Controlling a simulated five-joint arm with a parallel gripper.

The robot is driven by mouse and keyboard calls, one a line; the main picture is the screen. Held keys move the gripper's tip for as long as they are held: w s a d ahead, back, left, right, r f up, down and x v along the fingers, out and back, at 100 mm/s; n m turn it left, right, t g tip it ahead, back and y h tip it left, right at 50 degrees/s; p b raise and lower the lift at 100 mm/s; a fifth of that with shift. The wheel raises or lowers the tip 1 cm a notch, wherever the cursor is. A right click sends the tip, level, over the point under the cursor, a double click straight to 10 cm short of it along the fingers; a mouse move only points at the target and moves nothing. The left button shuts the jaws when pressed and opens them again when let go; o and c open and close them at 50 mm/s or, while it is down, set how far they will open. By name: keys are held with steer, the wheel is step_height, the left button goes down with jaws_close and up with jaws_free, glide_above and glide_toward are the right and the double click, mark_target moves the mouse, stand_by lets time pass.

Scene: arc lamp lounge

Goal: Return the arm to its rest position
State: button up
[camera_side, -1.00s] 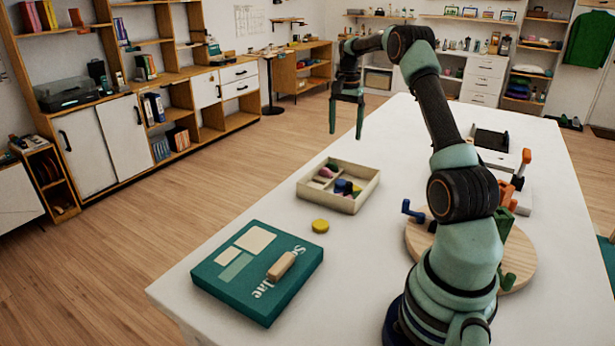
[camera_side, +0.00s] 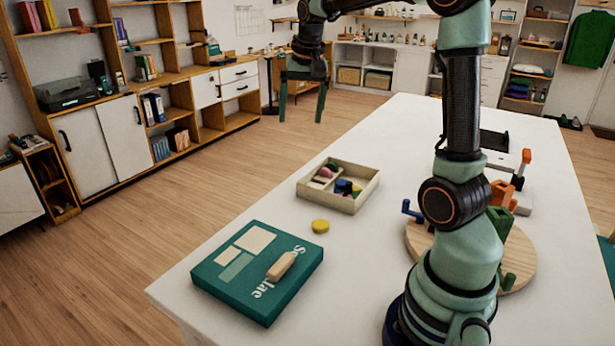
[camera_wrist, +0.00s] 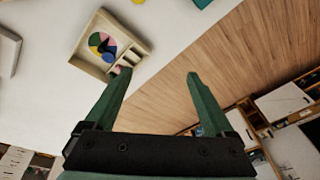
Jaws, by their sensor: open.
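My gripper (camera_side: 301,116) is open and empty, raised in the air past the table's left edge in the side view, with its fingers pointing down. In the wrist view, the two green fingers of my gripper (camera_wrist: 160,74) are spread apart with nothing between them. My arm stands bent upward over the right part of the table, and its top is cut off by the frame. The white table (camera_side: 385,150) lies below.
A wooden tray (camera_side: 373,190) with small coloured pieces sits on the table; the tray (camera_wrist: 83,62) also shows in the wrist view. A yellow disc (camera_side: 320,226), a teal box (camera_side: 225,275) with a wooden piece (camera_side: 281,266), and a round board (camera_side: 520,275) lie nearby.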

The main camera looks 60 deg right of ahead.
steer(key=s+a+f+n+t, duration=0.1)
steer(key=s+a+n, duration=0.4)
steer(key=a, duration=0.4)
steer(key=s+a+f+n+t+y, duration=0.1)
steer(key=s+a+n, duration=0.4)
steer(key=a, duration=0.5)
steer(key=shift+s+f+t, duration=0.15)
steer(key=shift+s+t, duration=0.25)
steer(key=shift+t, duration=0.3)
